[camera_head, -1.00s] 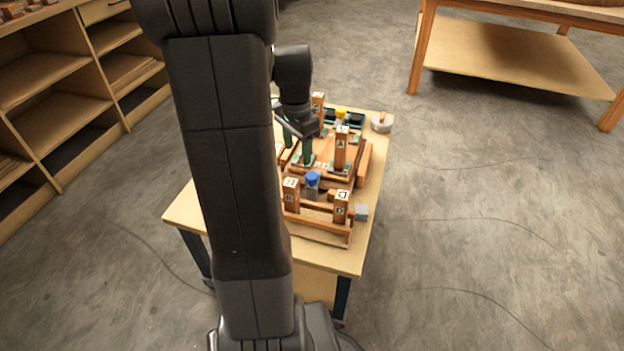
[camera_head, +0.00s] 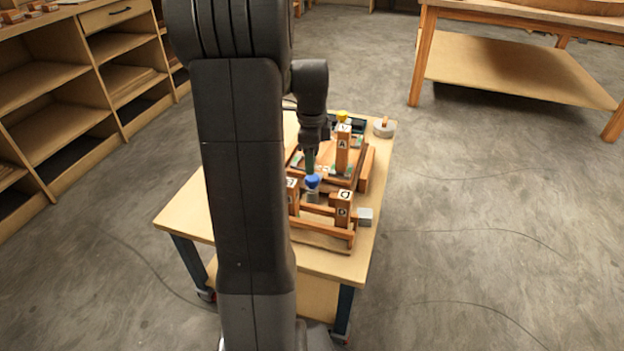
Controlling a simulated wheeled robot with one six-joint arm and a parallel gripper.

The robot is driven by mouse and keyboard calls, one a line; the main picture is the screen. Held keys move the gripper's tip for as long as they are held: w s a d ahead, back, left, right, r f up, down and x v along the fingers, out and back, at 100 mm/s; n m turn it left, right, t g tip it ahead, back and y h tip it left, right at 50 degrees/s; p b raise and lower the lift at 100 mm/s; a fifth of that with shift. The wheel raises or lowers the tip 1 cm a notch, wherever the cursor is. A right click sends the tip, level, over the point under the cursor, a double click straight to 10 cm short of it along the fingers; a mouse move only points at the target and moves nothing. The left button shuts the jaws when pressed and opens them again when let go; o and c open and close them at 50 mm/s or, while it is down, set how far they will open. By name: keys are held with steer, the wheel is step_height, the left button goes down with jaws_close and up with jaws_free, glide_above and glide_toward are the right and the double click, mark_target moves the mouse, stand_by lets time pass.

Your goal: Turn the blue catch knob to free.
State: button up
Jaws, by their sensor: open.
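The blue catch knob (camera_head: 312,182) sits on a grey post between the wooden blocks at the near end of the wooden fixture (camera_head: 325,238). My gripper (camera_head: 311,168) points down just above or behind the knob, with a green fingertip close to it. Whether it touches the knob I cannot tell. The gripper is open and nothing shows between its fingers. My arm hides the left part of the fixture and some of the table. The knob's turned position is too small to read.
Lettered wooden posts stand close by, one marked A (camera_head: 343,150) behind the knob and one marked D (camera_head: 343,208) to its right. A yellow knob (camera_head: 342,116) is at the back. A grey block (camera_head: 365,216) lies on the wooden table (camera_head: 190,212), whose left side is bare.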

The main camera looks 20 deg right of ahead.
mark_target(312, 177)
step_height(312, 177, down, 6)
steer(key=shift+w+f+b, duration=0.15)
steer(key=shift+b, duration=0.7)
steer(key=shift+c, duration=0.3)
steer(key=c, duration=0.9)
